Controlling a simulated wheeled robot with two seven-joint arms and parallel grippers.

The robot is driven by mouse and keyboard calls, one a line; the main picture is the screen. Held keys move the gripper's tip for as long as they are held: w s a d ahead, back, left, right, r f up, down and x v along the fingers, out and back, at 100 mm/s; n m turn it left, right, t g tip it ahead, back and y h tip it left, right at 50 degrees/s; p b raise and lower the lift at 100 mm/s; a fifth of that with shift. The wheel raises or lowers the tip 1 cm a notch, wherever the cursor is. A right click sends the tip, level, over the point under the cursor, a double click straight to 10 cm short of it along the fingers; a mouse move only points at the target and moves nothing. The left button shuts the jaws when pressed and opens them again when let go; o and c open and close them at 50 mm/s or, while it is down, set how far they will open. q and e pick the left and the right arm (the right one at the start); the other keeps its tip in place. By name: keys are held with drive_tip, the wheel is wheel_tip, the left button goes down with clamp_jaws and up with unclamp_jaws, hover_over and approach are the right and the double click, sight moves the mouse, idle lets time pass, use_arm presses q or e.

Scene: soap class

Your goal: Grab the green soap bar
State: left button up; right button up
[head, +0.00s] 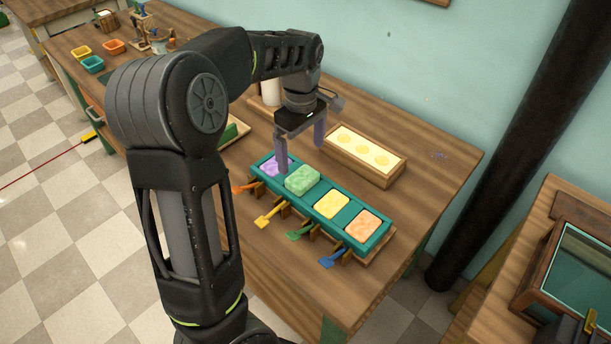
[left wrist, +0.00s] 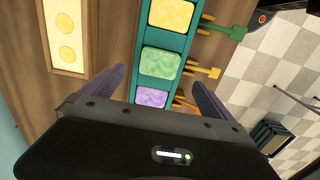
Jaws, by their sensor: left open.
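The green soap bar (head: 302,180) sits in the teal tray (head: 321,219) on the wooden table, between the purple soap (head: 273,166) and the yellow soap (head: 332,205). An orange soap (head: 363,225) is at the tray's right end. My left gripper (head: 301,160) is open and empty above the purple and green end. In the left wrist view the green bar (left wrist: 161,62) lies just ahead of the spread fingers, and the purple bar (left wrist: 151,97) shows between them. My right gripper is in neither view.
A wooden box with a pale yellow top (head: 365,152) stands behind the tray. Colored paddles, such as a yellow one (head: 267,217) and a blue one (head: 334,257), stick out in front of it. A dark column (head: 505,140) rises beyond the table's right edge.

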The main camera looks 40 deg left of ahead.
sight(302, 176)
use_arm(q)
drive_tip(key=shift+f, duration=1.35)
drive_tip(key=shift+f, duration=0.1)
wheel_tip(302, 176, down, 5)
drive_tip(key=shift+w+f+p, duration=0.1)
drive_tip(key=shift+p, duration=0.5)
drive_tip(key=shift+c, duration=0.5)
drive_tip(key=c, duration=1.4)
drive_tip(key=shift+r, duration=0.2)
drive_tip(key=shift+c, duration=0.2)
wheel_tip(302, 176, up, 10)
drive_tip(key=shift+b, duration=0.45)
drive_tip(key=shift+f, duration=0.1)
